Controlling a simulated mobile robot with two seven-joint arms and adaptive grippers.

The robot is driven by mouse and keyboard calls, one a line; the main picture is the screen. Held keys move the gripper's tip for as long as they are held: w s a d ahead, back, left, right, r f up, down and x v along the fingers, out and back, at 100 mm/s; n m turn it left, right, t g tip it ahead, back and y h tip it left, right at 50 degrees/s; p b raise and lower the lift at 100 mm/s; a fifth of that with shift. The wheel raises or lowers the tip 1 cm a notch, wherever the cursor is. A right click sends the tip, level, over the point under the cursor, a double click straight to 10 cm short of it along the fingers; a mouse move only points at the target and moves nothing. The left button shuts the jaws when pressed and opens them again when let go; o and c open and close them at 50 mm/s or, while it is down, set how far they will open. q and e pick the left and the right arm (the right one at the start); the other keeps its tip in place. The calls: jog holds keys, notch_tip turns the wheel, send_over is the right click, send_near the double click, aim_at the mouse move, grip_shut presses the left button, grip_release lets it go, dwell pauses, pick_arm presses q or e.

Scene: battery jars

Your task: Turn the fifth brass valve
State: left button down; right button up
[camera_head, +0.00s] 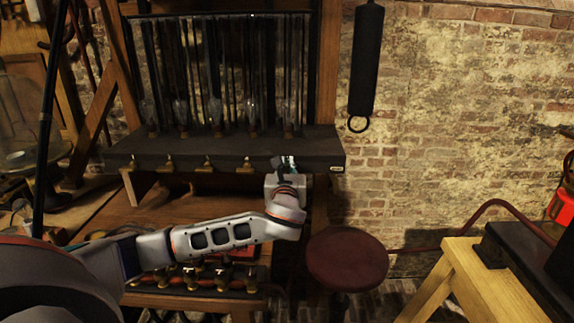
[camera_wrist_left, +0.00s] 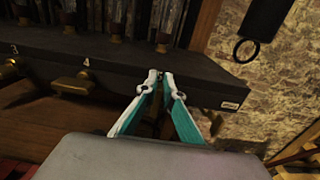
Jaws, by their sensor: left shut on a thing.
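The fifth brass valve (camera_wrist_left: 157,105) is mostly hidden between the fingers of my left gripper (camera_wrist_left: 161,80) in the left wrist view. That gripper is shut on it at the front face of the dark shelf (camera_wrist_left: 210,80). In the head view my left gripper (camera_head: 284,163) reaches the right part of the shelf front (camera_head: 325,150) and covers the valve. The fourth valve (camera_wrist_left: 84,84) is to its left, below a "4" mark, with its handle roughly level. The third valve (camera_wrist_left: 12,69) is at the left edge. My right gripper is not in view.
Several glass jars (camera_head: 214,112) stand on the shelf. A dark cylinder with a ring (camera_head: 366,60) hangs at the right against the brick wall. A wooden trestle (camera_head: 465,285) is at the right.

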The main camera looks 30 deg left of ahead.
pick_arm(q)
jog(key=shift+m, duration=0.3)
jog(key=shift+w+d+f+m, duration=0.2)
jog(key=shift+d+f+m, duration=0.2)
jog(key=shift+m, duration=2.45)
jog(key=shift+w+d+f+m, duration=0.3)
jog(key=shift+f+m, duration=0.15)
jog(key=shift+m, duration=2.45)
jog(key=shift+w+d+f+m, duration=0.15)
jog(key=shift+d+f+m, duration=0.25)
jog(key=shift+m, duration=2.45)
jog(key=shift+f, duration=0.1)
jog(key=c, duration=2.2)
grip_release()
jog(key=v, duration=1.2)
jog(key=shift+s+a, duration=0.1)
